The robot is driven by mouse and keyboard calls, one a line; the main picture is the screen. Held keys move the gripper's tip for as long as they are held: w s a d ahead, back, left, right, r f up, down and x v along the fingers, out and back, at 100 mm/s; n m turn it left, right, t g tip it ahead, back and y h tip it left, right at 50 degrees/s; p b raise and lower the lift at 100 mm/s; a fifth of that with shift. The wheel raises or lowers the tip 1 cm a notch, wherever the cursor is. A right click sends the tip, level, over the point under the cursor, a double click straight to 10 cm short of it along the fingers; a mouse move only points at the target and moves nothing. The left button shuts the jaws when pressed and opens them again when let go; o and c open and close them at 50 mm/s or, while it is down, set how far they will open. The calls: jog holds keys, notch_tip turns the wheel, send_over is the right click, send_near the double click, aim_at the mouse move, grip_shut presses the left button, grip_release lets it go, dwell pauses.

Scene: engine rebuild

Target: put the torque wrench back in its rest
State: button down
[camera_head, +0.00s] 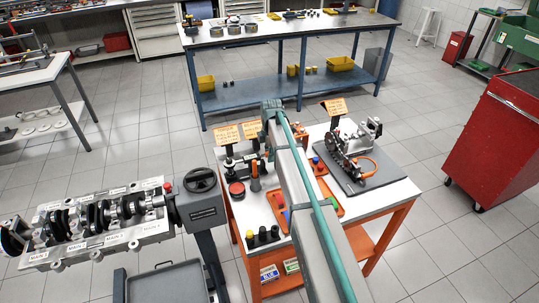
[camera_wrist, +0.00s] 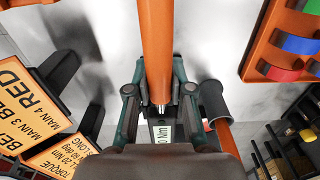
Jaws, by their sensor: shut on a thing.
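In the wrist view, my gripper (camera_wrist: 160,92) is shut around an orange bar with a silver end, which I take to be the torque wrench (camera_wrist: 155,45). The bar runs from the top edge down between the fingers. A pale label ending in "0 Nm" (camera_wrist: 163,132) shows just below its silver end. A dark cylinder (camera_wrist: 214,102) stands right of the fingers, with a second orange bar (camera_wrist: 226,138) below it. I cannot tell whether either belongs to the rest.
The white-topped orange table (camera_head: 394,196) carries an engine part on a grey mat (camera_head: 373,181) at right. Orange placards (camera_wrist: 88,85) and dark posts stand left in the wrist view. An orange tray (camera_wrist: 258,50) with coloured pieces lies upper right. A crankshaft block (camera_head: 95,247) stands left.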

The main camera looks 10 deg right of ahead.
jog(key=shift+f+b, duration=0.4)
jog(key=shift+f, duration=0.65)
dwell(0.5)
jog(key=c, duration=1.3)
grip_release()
jog(key=shift+o, duration=0.2)
jog(key=shift+r, duration=0.25)
jog(key=shift+r+p, duration=0.3)
jog(key=shift+r, duration=0.05)
jog(key=shift+r+p, duration=0.45)
jog(key=shift+r, duration=0.5)
jog(key=o, duration=0.5)
jog(key=shift+o, duration=0.2)
